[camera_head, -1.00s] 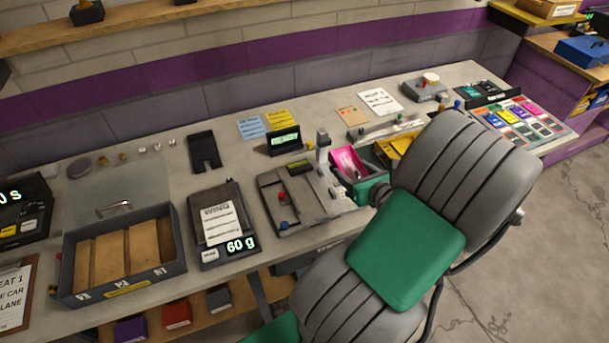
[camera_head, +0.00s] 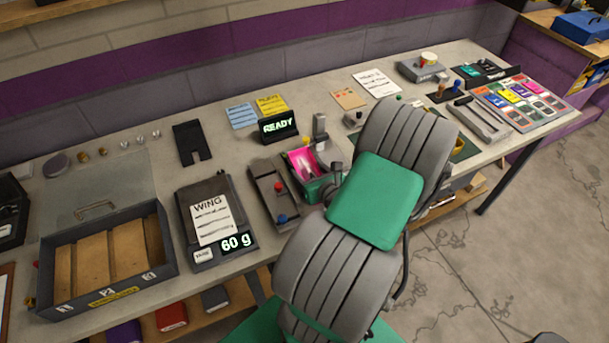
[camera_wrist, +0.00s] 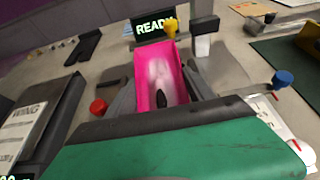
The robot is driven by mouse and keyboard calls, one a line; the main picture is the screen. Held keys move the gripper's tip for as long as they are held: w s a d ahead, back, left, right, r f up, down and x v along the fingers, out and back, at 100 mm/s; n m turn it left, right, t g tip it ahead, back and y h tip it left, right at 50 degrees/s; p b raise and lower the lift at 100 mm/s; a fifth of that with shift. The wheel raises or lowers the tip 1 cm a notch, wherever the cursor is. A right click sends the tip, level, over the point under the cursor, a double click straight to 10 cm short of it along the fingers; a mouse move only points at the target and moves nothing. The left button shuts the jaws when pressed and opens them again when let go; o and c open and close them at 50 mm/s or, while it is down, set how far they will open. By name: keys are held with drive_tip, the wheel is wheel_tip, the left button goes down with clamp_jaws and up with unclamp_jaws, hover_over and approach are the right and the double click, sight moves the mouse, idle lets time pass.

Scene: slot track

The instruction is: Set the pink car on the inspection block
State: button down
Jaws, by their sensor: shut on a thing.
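The pink car (camera_head: 299,161) is an open pink shell with a pale inside. It also fills the middle of the wrist view (camera_wrist: 155,68). My gripper (camera_wrist: 160,92) is shut on the pink car, with a dark finger on each side. In the head view my gripper (camera_head: 312,178) is partly hidden by my arm. The car is over or beside a grey fixture (camera_head: 266,198) with red and blue knobs and an upright post (camera_head: 319,131). I cannot tell whether it touches the fixture, or which part is the inspection block.
A display (camera_head: 278,126) reading READY stands behind the car. A scale (camera_head: 213,222) showing 60 g and a divided tray (camera_head: 108,262) are to the left. A slotted grey track (camera_head: 483,120) and coloured cards (camera_head: 520,104) are to the right.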

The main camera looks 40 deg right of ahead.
drive_tip(key=shift+c, duration=1.9)
unclamp_jaws()
drive_tip(key=shift+d+r, duration=0.1)
drive_tip(key=shift+r, duration=0.15)
